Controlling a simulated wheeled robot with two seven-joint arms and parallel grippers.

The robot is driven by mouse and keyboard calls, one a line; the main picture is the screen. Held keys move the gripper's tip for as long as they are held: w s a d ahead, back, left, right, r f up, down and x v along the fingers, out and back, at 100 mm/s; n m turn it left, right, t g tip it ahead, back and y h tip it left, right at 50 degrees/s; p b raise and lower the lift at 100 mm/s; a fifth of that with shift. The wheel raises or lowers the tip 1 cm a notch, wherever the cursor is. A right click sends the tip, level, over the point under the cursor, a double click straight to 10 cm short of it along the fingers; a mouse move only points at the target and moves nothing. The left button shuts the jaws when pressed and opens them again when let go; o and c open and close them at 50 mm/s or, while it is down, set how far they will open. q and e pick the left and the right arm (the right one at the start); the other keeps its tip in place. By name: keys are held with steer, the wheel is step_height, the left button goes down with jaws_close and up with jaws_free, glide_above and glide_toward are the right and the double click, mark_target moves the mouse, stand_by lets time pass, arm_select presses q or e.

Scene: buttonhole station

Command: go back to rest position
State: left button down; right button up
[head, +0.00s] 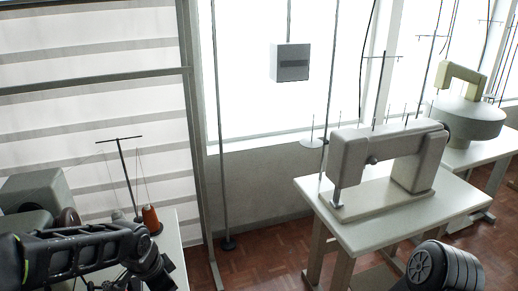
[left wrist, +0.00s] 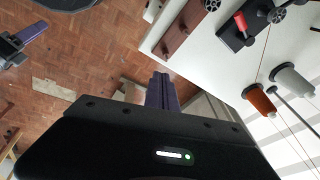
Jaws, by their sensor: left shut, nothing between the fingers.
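My left gripper (left wrist: 160,88) shows in the left wrist view with its purple fingers together and nothing between them. The floor lies behind its fingertips, beside the white table edge. In the head view my left arm reaches in at the lower left, in front of the left table; its fingers cannot be made out there. What looks like my right gripper (left wrist: 28,36), dark with a purple finger part, is at the upper left of the left wrist view; its opening is unclear. In the head view only a rounded part of my right arm shows at the lower right.
The left table (left wrist: 222,62) carries an orange thread spool (left wrist: 258,98), a pale spool (left wrist: 292,80) and a red-handled part (left wrist: 241,22). A sewing machine (head: 385,160) stands on a white table (head: 400,222) at right. Tiled floor (head: 262,252) lies between the tables.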

arm_select(q)
steer(key=s+d+f+n+h, duration=0.2)
steer(key=d+f+n, duration=0.35)
steer(key=f, duration=0.35)
steer(key=s+d+f+n+h, duration=0.1)
steer(key=s+d+f+n, duration=0.25)
steer(key=d+f, duration=0.4)
steer(key=s+d+f+n+g, duration=0.1)
steer(key=s+f+n+g, duration=0.1)
steer(key=s+f, duration=0.9)
steer(key=s, duration=0.4)
steer(key=shift+s+d+f, duration=0.35)
steer(key=shift+s+f, duration=0.05)
steer(key=shift+a, duration=0.15)
